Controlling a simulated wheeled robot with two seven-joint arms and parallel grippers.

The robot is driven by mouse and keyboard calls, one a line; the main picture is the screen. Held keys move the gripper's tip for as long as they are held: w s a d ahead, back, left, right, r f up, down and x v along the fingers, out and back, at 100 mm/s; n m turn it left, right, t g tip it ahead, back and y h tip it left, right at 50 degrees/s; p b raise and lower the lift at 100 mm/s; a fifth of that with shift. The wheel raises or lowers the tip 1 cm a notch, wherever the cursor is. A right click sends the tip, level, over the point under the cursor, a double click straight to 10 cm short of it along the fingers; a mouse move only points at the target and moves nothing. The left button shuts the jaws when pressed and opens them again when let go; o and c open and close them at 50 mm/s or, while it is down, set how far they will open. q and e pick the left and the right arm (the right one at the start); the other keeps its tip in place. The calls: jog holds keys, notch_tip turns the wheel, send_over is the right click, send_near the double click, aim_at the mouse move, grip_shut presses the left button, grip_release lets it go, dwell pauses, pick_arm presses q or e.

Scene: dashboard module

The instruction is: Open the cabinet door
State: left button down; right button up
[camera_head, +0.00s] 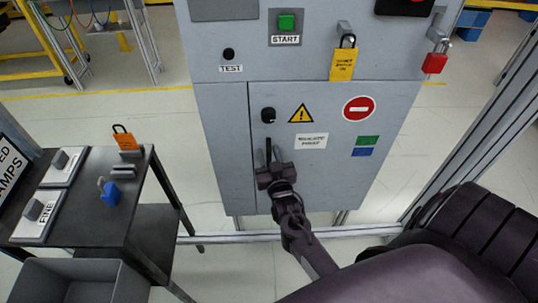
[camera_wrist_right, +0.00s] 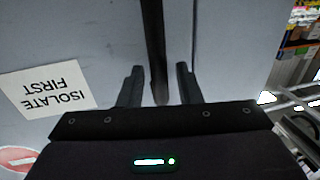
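The grey cabinet door (camera_head: 335,180) is the lower front panel of the cabinet and looks closed, with a seam along its left side. Its dark vertical bar handle (camera_head: 268,147) is near that seam, and shows in the wrist view (camera_wrist_right: 154,40) too. My right gripper (camera_head: 270,158) is at the handle's lower end. In the wrist view its two fingers (camera_wrist_right: 158,85) stand open on either side of the bar, with a visible gap on both sides. My left gripper is not in view.
A black knob (camera_head: 268,115) sits above the handle.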

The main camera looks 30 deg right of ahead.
grip_shut()
